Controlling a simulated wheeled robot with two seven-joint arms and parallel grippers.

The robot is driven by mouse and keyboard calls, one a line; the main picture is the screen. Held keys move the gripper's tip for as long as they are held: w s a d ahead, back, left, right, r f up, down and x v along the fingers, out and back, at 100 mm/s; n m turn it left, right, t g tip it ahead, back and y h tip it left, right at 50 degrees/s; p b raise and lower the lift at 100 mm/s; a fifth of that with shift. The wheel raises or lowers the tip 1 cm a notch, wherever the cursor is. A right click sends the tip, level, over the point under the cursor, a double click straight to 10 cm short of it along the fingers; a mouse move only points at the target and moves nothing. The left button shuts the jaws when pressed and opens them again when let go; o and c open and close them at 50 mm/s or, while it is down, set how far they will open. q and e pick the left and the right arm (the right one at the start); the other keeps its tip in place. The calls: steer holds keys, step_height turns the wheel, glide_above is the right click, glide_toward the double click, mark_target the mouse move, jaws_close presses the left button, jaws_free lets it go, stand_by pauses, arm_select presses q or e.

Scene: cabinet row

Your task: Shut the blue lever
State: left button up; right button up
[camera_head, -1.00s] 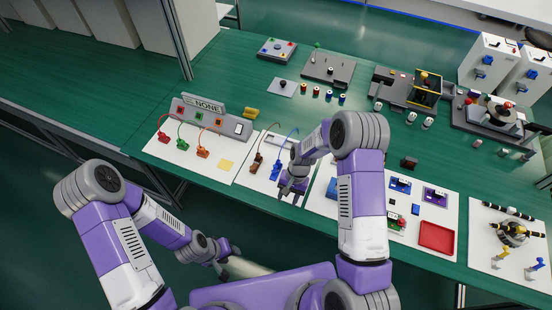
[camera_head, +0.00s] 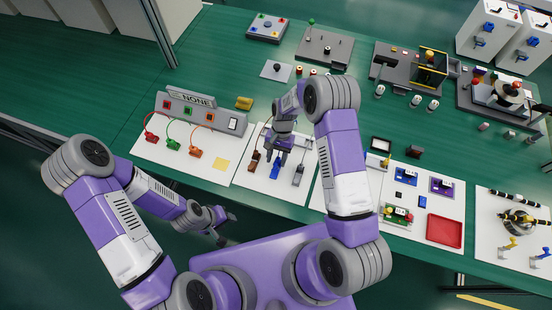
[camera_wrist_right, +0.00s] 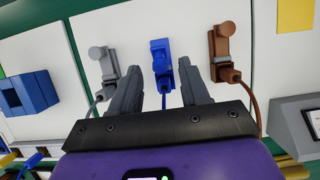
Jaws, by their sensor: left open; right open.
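The blue lever (camera_head: 276,170) stands on a white panel near the table's front edge, between a brown lever (camera_head: 253,162) and a grey lever (camera_head: 298,175). In the right wrist view the blue lever (camera_wrist_right: 161,62) shows between and just beyond the two fingertips, with a blue cable below it. My right gripper (camera_head: 277,153) is open above it, pointing down; I cannot tell whether a finger touches it. My left gripper (camera_head: 230,229) is open and empty, low in front of the table.
In the right wrist view the grey lever (camera_wrist_right: 104,65) and brown lever (camera_wrist_right: 222,50) stand close on either side of the fingers. Red, green and orange plugs (camera_head: 173,145) sit on the panel to the left. A red tray (camera_head: 444,231) lies to the right.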

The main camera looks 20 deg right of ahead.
steer(key=shift+x, duration=0.75)
jaws_close()
